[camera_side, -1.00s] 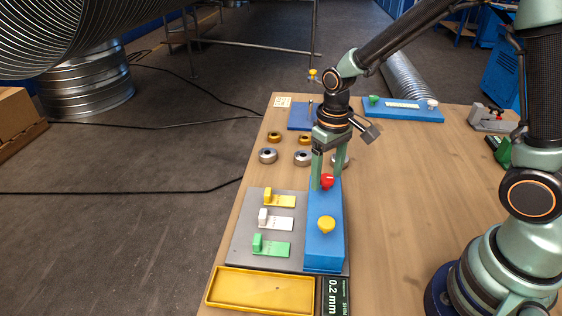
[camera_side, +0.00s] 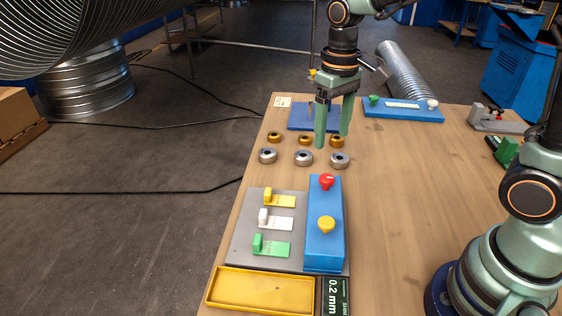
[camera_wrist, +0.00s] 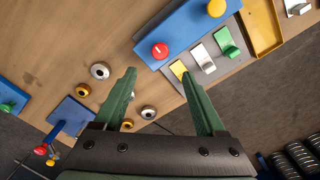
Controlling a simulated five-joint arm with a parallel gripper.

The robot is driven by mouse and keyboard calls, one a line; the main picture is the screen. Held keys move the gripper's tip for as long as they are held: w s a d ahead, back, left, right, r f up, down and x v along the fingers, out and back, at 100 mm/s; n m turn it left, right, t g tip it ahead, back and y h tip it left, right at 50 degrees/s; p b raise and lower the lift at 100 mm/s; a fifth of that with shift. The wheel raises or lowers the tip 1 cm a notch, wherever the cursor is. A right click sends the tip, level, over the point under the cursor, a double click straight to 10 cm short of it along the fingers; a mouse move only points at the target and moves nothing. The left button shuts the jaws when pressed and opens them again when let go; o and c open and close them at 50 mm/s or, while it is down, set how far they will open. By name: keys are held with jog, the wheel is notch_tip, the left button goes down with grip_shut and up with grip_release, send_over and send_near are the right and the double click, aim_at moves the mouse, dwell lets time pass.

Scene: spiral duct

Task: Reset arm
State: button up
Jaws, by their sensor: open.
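My gripper (camera_side: 333,143) is open and empty, pointing down above the table near the rings. It also shows in the wrist view (camera_wrist: 162,76), with its two green fingers spread apart. The blue block (camera_side: 324,248) carries a red knob (camera_side: 327,181) and a yellow knob (camera_side: 326,225). In the wrist view the red knob (camera_wrist: 160,51) is ahead of the fingers and clear of them. Several silver rings (camera_side: 303,158) and brass rings (camera_side: 305,139) lie on the table beside and below my gripper.
A grey plate (camera_side: 245,232) holds yellow, white and green tabs. A yellow tray (camera_side: 259,291) lies at the front edge. A blue plate (camera_side: 300,116) and a blue rail (camera_side: 402,113) are at the back. The table's right middle is clear (camera_side: 415,190).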

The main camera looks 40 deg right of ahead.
jog(key=shift+r, duration=0.55)
jog(key=s+d+r+t, duration=0.3)
jog(key=s+r+t, duration=0.1)
jog(key=s, duration=0.4)
jog(key=shift+t, duration=0.8)
